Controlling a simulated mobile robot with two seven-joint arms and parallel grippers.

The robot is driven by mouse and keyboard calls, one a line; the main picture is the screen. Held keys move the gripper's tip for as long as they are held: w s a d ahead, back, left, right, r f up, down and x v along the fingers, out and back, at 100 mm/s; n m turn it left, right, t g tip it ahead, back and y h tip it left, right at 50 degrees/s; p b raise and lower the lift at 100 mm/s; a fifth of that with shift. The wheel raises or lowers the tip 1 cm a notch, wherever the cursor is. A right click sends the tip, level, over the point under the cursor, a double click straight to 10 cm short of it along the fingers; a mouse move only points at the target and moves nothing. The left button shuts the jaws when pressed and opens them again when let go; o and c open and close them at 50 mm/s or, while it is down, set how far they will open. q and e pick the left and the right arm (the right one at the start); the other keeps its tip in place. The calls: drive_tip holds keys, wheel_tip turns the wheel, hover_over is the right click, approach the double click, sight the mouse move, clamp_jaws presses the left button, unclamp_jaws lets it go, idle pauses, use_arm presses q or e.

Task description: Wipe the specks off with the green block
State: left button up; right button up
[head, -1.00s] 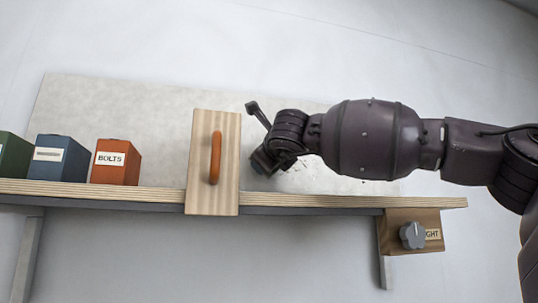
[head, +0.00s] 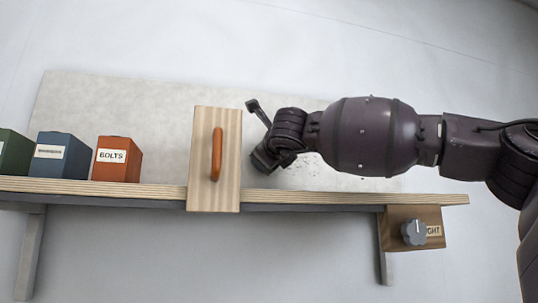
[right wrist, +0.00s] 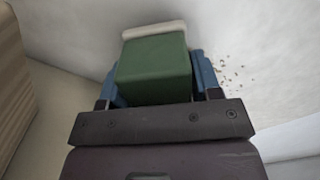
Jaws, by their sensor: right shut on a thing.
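My right gripper (head: 264,160) is shut on the green block (right wrist: 153,70), seen in the right wrist view between blue fingers. A whitish pad (right wrist: 154,30) is on the block's far end, close to the pale panel; I cannot tell whether it touches. In the head view the block is hidden by my right wrist. Dark specks (right wrist: 230,70) lie on the panel to the right of the block. They also show in the head view (head: 305,172), just right of and below the gripper. My left gripper is not in view.
A wooden board with an orange handle (head: 216,155) stands just left of my right gripper. Orange (head: 117,160), blue (head: 60,158) and green (head: 14,155) bins stand on the shelf (head: 330,199). A grey knob (head: 414,232) is below right. The pale panel (head: 110,95) is bare above the bins.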

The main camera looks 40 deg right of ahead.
sight(304, 162)
drive_tip(key=shift+w+d, duration=0.3)
drive_tip(key=shift+w, duration=0.25)
drive_tip(key=shift+s+d+b, duration=0.45)
drive_tip(key=shift+s+d, duration=0.4)
drive_tip(key=shift+d, duration=0.75)
drive_tip(key=shift+s+d+b, duration=0.45)
drive_tip(key=shift+s+d, duration=0.45)
drive_tip(key=shift+d, duration=0.75)
drive_tip(key=shift+s+d+b, duration=0.45)
drive_tip(key=shift+s+d, duration=0.4)
drive_tip(key=shift+d, duration=0.75)
